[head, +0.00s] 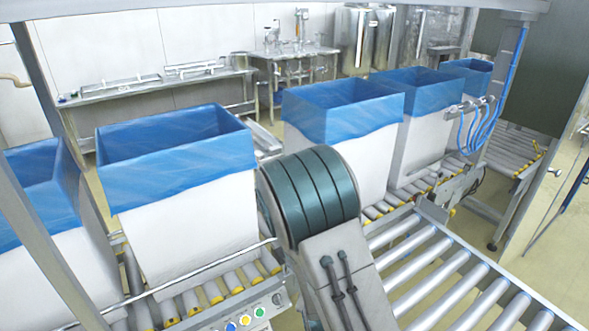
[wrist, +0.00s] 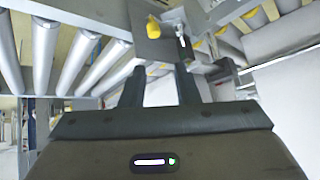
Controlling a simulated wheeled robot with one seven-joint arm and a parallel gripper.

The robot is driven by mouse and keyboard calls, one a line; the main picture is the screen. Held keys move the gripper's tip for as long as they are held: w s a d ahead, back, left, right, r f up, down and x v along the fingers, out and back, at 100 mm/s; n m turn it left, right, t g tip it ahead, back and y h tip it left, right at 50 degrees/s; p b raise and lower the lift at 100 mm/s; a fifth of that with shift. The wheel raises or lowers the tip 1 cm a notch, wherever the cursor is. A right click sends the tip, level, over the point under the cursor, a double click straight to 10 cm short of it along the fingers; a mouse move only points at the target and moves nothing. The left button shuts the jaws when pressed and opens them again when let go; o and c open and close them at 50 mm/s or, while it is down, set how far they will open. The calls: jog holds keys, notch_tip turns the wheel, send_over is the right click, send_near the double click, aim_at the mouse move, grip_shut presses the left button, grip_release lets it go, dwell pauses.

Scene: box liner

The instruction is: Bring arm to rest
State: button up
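My arm (head: 308,195) fills the middle of the head view, with a dark banded joint above a pale grey link. My gripper (wrist: 160,72) shows in the wrist view, with two dark fingers standing apart and nothing seen between them. Beyond the fingertips are a grey metal plate and yellow-capped conveyor parts; I cannot tell how far off they are. In the head view I cannot make out the gripper.
White boxes with blue liners (head: 178,200) (head: 345,130) stand on roller conveyors on both sides of my arm. Bare rollers (head: 440,285) lie at the lower right. A control panel with coloured buttons (head: 245,318) is at the bottom. Blue hoses (head: 483,128) hang at the right.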

jog(key=s+d+r+n+g, duration=0.1)
jog(key=s+d+r, duration=0.3)
jog(key=s+r, duration=0.5)
jog(key=s+d+r+n+g, duration=0.2)
jog(key=s+r, duration=0.6)
jog(key=r, duration=0.8)
jog(key=shift+s+d+g+y, duration=0.3)
jog(key=shift+s+d+g, duration=0.05)
jog(key=shift+d+g, duration=0.9)
